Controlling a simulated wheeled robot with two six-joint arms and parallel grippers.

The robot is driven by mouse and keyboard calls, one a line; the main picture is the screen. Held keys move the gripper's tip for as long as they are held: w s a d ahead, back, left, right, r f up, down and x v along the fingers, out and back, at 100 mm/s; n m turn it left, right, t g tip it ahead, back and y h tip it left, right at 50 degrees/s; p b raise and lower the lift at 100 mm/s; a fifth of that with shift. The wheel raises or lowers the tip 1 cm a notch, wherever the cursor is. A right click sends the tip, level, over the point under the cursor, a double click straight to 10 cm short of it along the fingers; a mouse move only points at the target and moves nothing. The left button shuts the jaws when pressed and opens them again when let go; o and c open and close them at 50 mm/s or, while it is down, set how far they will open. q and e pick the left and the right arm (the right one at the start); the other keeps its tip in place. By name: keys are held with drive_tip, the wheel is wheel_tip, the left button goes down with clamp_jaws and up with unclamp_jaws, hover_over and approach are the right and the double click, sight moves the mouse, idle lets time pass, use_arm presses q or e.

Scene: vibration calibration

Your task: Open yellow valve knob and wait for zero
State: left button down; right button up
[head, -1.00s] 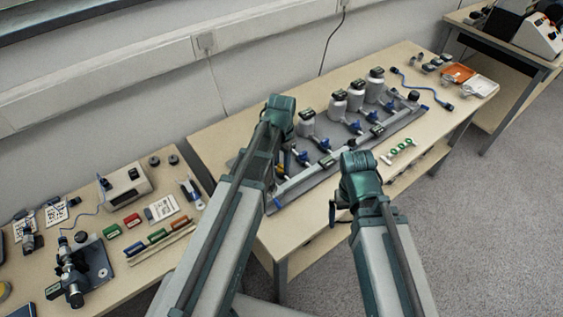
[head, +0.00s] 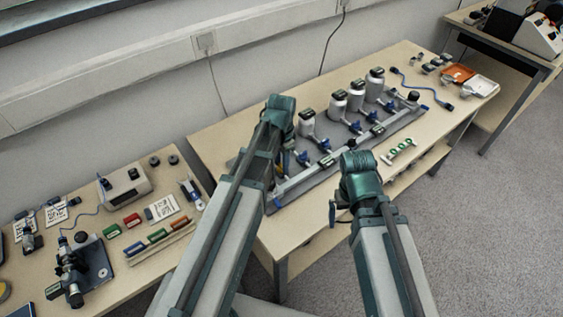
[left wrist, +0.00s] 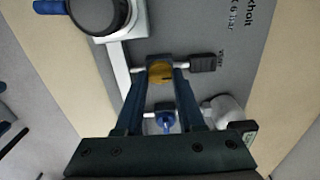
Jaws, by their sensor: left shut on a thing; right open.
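The yellow valve knob (left wrist: 160,73) sits between the fingertips of my left gripper (left wrist: 161,68) in the left wrist view, and the fingers are shut on it. In the head view my left gripper (head: 284,160) is over the left end of the grey valve board (head: 385,137), mostly hidden by its own arm. A blue valve knob (left wrist: 165,121) shows between the fingers, nearer the wrist. A round gauge (left wrist: 100,12) is at the top left of the wrist view; its face cannot be read. My right gripper (head: 334,212) is open and empty in front of the table.
Several grey canisters (head: 338,105) with small displays stand along the back of the board. Green rings (head: 402,150) lie at the table's front edge. A side table (head: 150,270) at left holds a microscope-like device (head: 72,270) and a grey box (head: 125,184).

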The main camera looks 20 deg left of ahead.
sight(281, 165)
use_arm(q)
drive_tip(key=c, duration=0.5)
unclamp_jaws()
drive_tip(key=shift+r, duration=0.1)
wheel_tip(281, 165, up, 14)
drive_tip(key=p, duration=1.3)
drive_tip(key=shift+f+p, duration=0.2)
drive_tip(key=shift+p, duration=0.2)
wheel_tip(281, 165, down, 13)
drive_tip(key=b, duration=1.3)
drive_tip(key=shift+f, duration=0.2)
drive_tip(key=shift+r, duration=0.15)
